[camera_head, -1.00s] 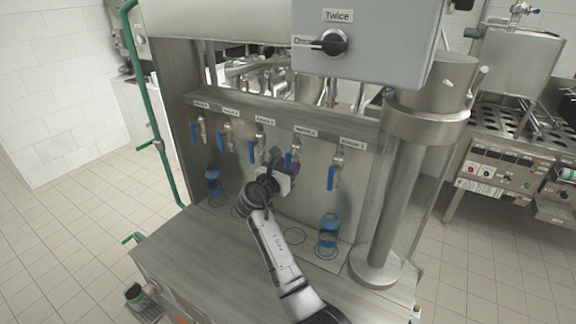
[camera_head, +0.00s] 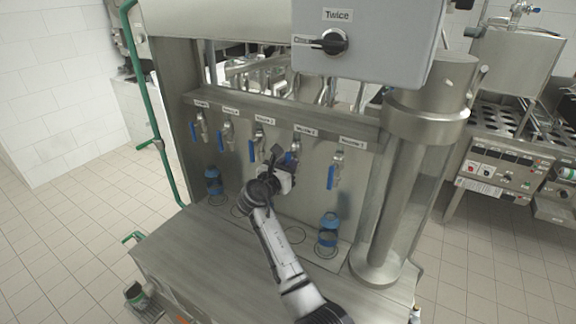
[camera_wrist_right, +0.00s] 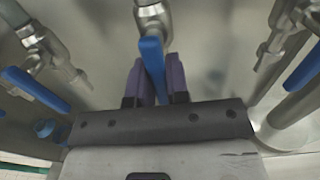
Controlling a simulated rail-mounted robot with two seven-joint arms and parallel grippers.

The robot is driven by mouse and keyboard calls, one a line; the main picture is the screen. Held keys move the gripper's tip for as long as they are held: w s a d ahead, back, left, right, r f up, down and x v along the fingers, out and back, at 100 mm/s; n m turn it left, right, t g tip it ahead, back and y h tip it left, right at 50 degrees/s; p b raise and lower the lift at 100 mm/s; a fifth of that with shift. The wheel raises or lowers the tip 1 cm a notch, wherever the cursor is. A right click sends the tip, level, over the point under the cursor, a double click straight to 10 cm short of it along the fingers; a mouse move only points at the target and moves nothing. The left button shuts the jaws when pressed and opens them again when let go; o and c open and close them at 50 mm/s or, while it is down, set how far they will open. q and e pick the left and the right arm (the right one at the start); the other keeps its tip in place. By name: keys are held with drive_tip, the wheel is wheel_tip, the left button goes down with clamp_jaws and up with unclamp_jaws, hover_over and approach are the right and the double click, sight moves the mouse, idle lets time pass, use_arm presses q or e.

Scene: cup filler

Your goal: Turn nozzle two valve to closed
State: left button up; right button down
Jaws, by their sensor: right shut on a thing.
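The nozzle two valve is fourth from the left in a row on the steel panel, with its label (camera_head: 306,131) above it. Its blue handle (camera_head: 296,146) is mostly hidden by my right gripper (camera_head: 277,159) in the head view. In the right wrist view the blue handle (camera_wrist_right: 153,60) hangs from the metal valve body (camera_wrist_right: 153,17), between the purple fingers of my right gripper (camera_wrist_right: 154,82). The right gripper is shut on this handle. The left gripper is not in view.
Other valves with blue handles hang on both sides, the closest at left (camera_head: 252,148) and right (camera_head: 332,176). Blue cups stand below at left (camera_head: 213,182) and right (camera_head: 329,222). A steel column (camera_head: 398,190) stands at right; a grey control box (camera_head: 370,45) is above.

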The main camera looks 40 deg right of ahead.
drive_tip(key=shift+m, duration=0.3)
drive_tip(key=shift+w, duration=0.1)
drive_tip(key=r+m+b, duration=0.1)
drive_tip(key=m+b, duration=0.1)
drive_tip(key=m, duration=0.3)
drive_tip(key=w+m+b, duration=0.1)
drive_tip(key=m+b, duration=0.1)
drive_tip(key=m, duration=0.4)
drive_tip(key=w+a+r+m+b, duration=0.1)
drive_tip(key=m+b, duration=0.2)
drive_tip(key=m, duration=0.3)
drive_tip(key=shift+w+r, duration=0.15)
drive_tip(key=shift+r, duration=0.2)
drive_tip(key=shift+r+m, duration=0.1)
drive_tip(key=shift+m, duration=0.2)
drive_tip(key=c, duration=1.1)
unclamp_jaws()
drive_tip(key=shift+a, duration=0.1)
